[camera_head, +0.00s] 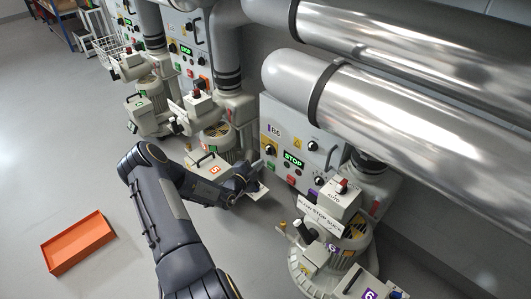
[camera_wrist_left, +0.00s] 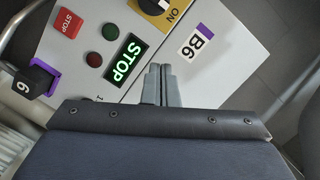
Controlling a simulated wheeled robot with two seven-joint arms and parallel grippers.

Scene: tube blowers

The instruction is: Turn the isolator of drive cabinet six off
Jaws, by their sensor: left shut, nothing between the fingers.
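Drive cabinet B6 (camera_head: 322,145) is a pale panel against the wall, with a purple-edged B6 label that also shows in the left wrist view (camera_wrist_left: 195,45). Its isolator is a black rotary knob on a yellow plate (camera_head: 270,150), left of a lit green STOP display (camera_head: 293,159). In the left wrist view the isolator (camera_wrist_left: 158,8) is cut by the top edge. "ON" is printed beside it, but the knob's full setting is hard to tell. My left gripper (camera_wrist_left: 160,72) is shut and empty, in front of the panel below the isolator (camera_head: 262,169). My right gripper is not in view.
Large metal pipes (camera_head: 410,115) run above the cabinet. An orange tray (camera_head: 78,243) lies on otherwise clear floor at left.

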